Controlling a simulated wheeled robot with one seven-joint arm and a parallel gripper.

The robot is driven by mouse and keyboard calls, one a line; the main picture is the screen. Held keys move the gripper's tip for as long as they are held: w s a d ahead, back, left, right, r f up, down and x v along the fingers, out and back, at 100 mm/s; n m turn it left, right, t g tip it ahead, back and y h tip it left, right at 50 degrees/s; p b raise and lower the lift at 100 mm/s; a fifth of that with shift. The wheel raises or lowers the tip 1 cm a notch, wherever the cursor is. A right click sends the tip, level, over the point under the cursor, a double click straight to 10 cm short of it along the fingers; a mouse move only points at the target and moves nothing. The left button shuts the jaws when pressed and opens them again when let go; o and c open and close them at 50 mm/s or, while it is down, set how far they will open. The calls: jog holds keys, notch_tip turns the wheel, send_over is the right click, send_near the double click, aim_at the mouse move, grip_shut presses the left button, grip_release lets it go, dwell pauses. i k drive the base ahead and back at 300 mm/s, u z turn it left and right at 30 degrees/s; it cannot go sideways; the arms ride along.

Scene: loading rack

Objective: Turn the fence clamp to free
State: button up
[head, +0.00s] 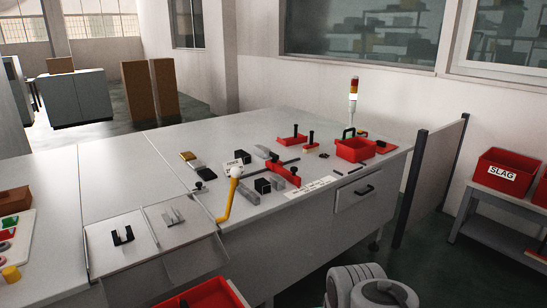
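A red bar (283,165) lies across the small fixture on the grey bench, possibly the fence. A black knob (295,169) stands at the near right of this bar. I cannot tell for sure which part is the fence clamp, nor how it is turned. A white label strip (310,188) lies at the right front. My gripper is not in view; rounded grey arm parts of mine show at the bottom.
A red bin (355,150) stands at the bench's far right, near a signal lamp (353,95). Red pieces with black posts (292,138) stand behind the fixture. A sloped panel (155,235) is at left front. A red SLAG bin (504,172) sits on a side stand.

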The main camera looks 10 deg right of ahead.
aim_at(275, 156)
jog(key=z, duration=0.85)
jog(key=i, duration=3.2)
jog(key=u, duration=4.3)
jog(key=i, duration=0.5)
jog(key=u, duration=0.15)
